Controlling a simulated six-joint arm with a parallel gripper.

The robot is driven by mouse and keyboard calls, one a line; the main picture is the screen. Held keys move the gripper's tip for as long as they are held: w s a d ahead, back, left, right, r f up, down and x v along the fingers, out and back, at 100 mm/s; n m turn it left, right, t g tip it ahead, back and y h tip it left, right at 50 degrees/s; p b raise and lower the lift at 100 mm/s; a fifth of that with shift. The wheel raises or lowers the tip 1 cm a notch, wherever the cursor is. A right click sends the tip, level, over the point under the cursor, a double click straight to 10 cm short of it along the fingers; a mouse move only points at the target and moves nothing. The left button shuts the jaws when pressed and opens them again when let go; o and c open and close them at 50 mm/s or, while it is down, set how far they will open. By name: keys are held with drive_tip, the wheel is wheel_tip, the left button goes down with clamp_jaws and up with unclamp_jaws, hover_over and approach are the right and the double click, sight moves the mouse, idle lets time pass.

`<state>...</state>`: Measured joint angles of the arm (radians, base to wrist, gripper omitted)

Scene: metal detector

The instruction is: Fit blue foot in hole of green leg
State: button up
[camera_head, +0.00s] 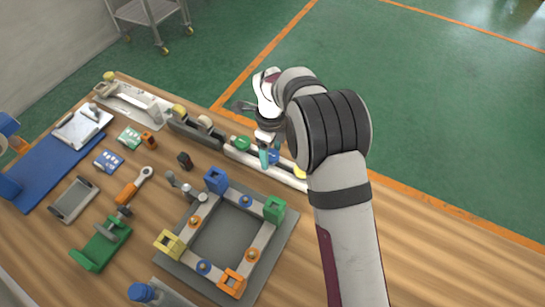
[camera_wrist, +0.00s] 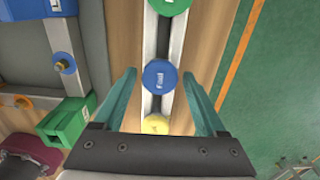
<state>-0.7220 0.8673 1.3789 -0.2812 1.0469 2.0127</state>
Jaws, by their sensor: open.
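My gripper (camera_wrist: 163,98) is open, and its two teal fingers stand to either side of the blue foot (camera_wrist: 160,77) in the wrist view. The blue foot is a round disc resting in a pale rail (camera_wrist: 148,38), between a green foot (camera_wrist: 171,4) and a yellow foot (camera_wrist: 155,124). In the head view the gripper (camera_head: 269,156) is over the rail, with the blue foot (camera_head: 273,156) partly hidden by it. The green leg (camera_head: 274,208) is a block at the right corner of the square frame; it also shows at the left in the wrist view (camera_wrist: 67,121).
The square frame lies on a grey plate (camera_head: 228,237) and has blue (camera_head: 216,178), yellow (camera_head: 168,243) and orange (camera_head: 231,282) legs at its other corners. Several tools and parts lie to the left. The wooden table (camera_head: 425,258) is clear at the right.

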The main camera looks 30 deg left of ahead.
sight(271, 155)
drive_tip(key=c, duration=1)
drive_tip(key=shift+r, duration=2.25)
drive_tip(key=shift+s+r, duration=0.1)
drive_tip(key=shift+r, duration=0.05)
drive_tip(key=s+d+r+n, duration=0.3)
drive_tip(key=s+d+r, duration=0.15)
drive_tip(key=s, duration=0.25)
drive_tip(key=s+d+r+n, duration=0.3)
drive_tip(key=s+d+r, duration=0.1)
drive_tip(key=s+r, duration=0.15)
drive_tip(key=shift+s+a+f, duration=0.1)
drive_tip(key=shift+s+f, duration=0.1)
drive_tip(key=shift+f, duration=1.15)
drive_tip(key=shift+s+a+f, duration=0.1)
drive_tip(key=shift+s+f, duration=0.05)
drive_tip(key=shift+f, duration=1.15)
